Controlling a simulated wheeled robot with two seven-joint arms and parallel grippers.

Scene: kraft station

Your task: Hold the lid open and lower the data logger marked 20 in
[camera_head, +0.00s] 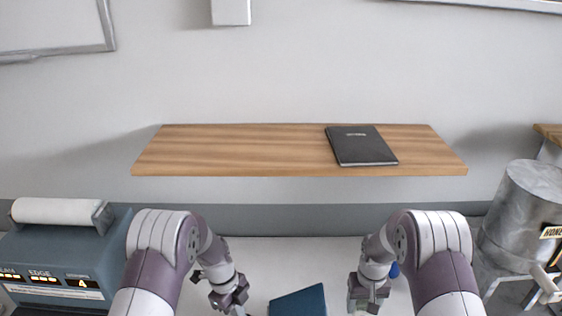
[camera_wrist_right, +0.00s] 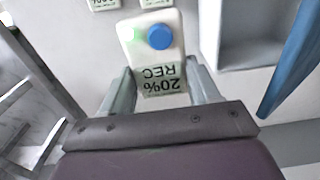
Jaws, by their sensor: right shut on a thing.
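The data logger (camera_wrist_right: 155,45) is a white block with a blue button, a green light and a label reading 20% REC, upside down in the right wrist view. My right gripper (camera_head: 365,302) is shut on it, one finger on each side of the label. An open white box (camera_wrist_right: 262,38) with a blue lid (camera_wrist_right: 292,62) stands at the right of that view, apart from the logger. In the head view a blue panel, seemingly the lid (camera_head: 298,302), is at the bottom edge. My left gripper (camera_head: 236,308) is left of it; its fingertips are cut off.
Two more labelled pale things (camera_wrist_right: 103,4) show at the wrist view's top edge. A wooden shelf (camera_head: 240,150) with a black notebook (camera_head: 361,146) is on the wall. A blue machine (camera_head: 60,262) stands left, a metal drum (camera_head: 522,215) right.

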